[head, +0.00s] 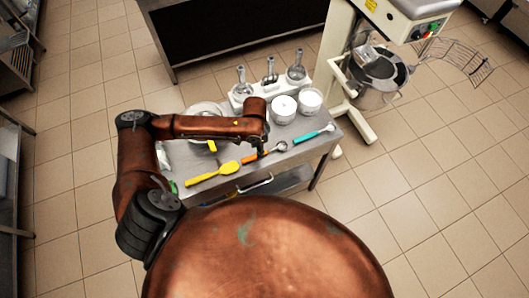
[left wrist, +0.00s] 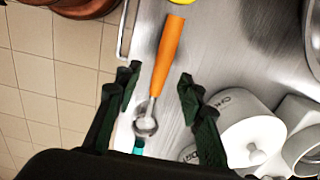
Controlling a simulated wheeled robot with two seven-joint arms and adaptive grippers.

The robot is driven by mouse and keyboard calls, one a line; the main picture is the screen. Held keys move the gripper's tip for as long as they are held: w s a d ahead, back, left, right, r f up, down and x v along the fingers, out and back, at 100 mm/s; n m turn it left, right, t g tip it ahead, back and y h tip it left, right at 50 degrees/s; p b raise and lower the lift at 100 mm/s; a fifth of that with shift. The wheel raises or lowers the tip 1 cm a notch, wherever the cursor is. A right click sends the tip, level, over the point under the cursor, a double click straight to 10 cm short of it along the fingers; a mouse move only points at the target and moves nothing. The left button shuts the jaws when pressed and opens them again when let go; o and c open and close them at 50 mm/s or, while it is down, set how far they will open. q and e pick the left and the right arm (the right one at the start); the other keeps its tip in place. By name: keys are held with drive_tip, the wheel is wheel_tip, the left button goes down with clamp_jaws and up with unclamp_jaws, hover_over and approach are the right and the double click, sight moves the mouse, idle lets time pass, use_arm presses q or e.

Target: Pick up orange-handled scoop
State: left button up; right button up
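The orange-handled scoop (left wrist: 166,58) lies on the steel table, its metal bowl toward the bottom of the left wrist view. In the head view its orange handle (head: 250,158) shows partly, with the arm near it. My left gripper (left wrist: 158,82) is open, with one finger on each side of the scoop and nothing held. In the head view the left gripper (head: 261,149) hangs just above the scoop. My right gripper is not in view.
A yellow spatula (head: 215,174) lies left of the scoop and a turquoise-handled scoop (head: 314,134) right of it on the steel table (head: 202,187). White lidded containers (head: 284,109) stand behind. A mixer with a steel bowl (head: 377,78) stands at right.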

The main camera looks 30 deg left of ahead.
use_arm(q)
wheel_tip(320, 180, down, 5)
drive_tip(key=shift+w+a+r, duration=0.1)
drive_tip(key=shift+a, duration=0.05)
clamp_jaws()
idle(0.4)
